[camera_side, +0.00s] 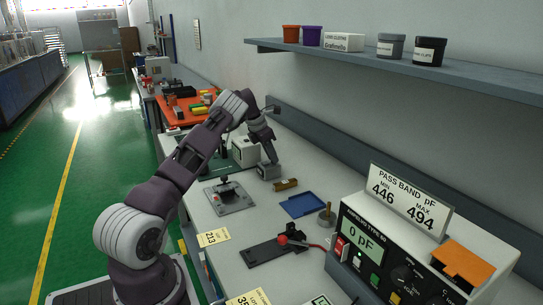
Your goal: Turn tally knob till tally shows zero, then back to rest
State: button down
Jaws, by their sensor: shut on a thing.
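A small grey box (268,171), which looks like the tally counter, stands on the bench beyond the brass-coloured cylinder. My gripper (272,161) points down at its top right side and is shut there on what I take to be the tally knob. The knob itself is hidden by the fingers and too small to make out. The tally's digits cannot be read from this side view.
A pale box (246,151) stands just behind the tally. The meter (365,240) reads 0 pF at the right front. A shelf (400,69) overhangs the back.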

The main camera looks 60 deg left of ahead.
jog(key=m, duration=0.1)
jog(key=m+h, duration=0.1)
jog(key=shift+w+a+m, duration=0.1)
jog(key=shift+a+m, duration=0.15)
jog(key=shift+m, duration=0.35)
jog(key=c, duration=1.3)
grip_release()
jog(key=shift+d, duration=0.1)
jog(key=shift+c, duration=0.2)
